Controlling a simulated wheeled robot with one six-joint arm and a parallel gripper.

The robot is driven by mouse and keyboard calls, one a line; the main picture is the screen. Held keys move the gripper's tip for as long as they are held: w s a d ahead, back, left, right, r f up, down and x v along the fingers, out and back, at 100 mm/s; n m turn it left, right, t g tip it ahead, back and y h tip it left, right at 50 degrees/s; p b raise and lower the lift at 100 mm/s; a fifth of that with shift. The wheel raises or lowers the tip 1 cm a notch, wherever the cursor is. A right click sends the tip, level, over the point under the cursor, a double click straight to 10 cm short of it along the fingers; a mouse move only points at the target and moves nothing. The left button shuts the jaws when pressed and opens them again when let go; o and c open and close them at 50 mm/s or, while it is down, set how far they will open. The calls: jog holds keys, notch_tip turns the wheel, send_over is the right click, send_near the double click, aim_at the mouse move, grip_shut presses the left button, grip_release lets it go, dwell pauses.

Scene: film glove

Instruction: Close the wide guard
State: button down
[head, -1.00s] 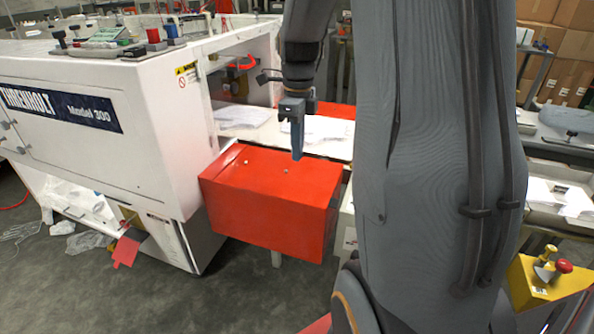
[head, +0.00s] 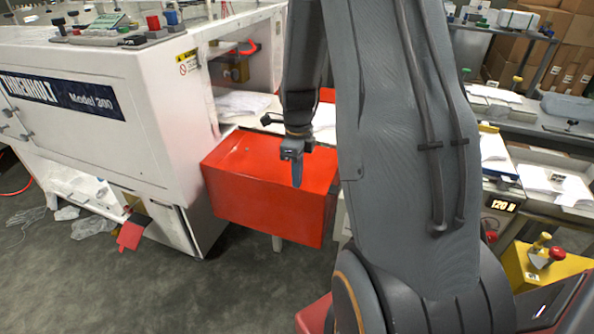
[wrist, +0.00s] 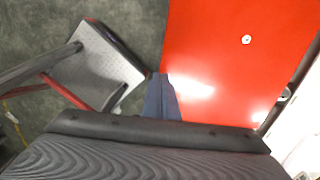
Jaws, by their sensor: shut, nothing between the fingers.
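The wide guard, which I take to be the red box-shaped cover (head: 250,195), juts out from the front of the white machine (head: 150,110). Behind it, the machine's bay is uncovered and shows white sheets. My gripper (head: 297,184) is shut and empty, pointing down at the guard's front upper edge in the head view. In the wrist view the guard's red face (wrist: 225,60) fills the upper right, with a pale bolt (wrist: 246,40) on it. There the shut fingertips (wrist: 160,80) lie at the red face's left edge; I cannot tell whether they touch it.
A yellow control box (head: 540,265) with a red button stands at the lower right. Paper trays and side tables (head: 550,180) line the right side. Crumpled clear plastic (head: 92,227) lies on the floor at left. The grey floor before the guard is clear.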

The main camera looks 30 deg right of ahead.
jog(key=shift+s+a+f, duration=0.1)
jog(key=shift+s+f, duration=0.15)
jog(key=shift+f, duration=0.3)
jog(key=shift+s+a+f, duration=0.1)
jog(key=shift+s+f, duration=0.1)
jog(key=shift+f, duration=0.3)
jog(key=shift+r, duration=0.1)
notch_tip(320, 180, up, 15)
jog(key=p, duration=0.2)
jog(key=shift+w+d, duration=0.15)
jog(key=shift+w, duration=0.2)
jog(key=s+a+n, duration=0.7)
jog(key=a+n, duration=0.1)
jog(key=n, duration=0.6)
jog(key=s+a+f+n, duration=0.1)
jog(key=s+a+n, duration=0.7)
jog(key=n, duration=0.6)
jog(key=shift+a+f+t, duration=0.15)
jog(key=shift+f+t, duration=0.05)
jog(key=shift+t, duration=0.2)
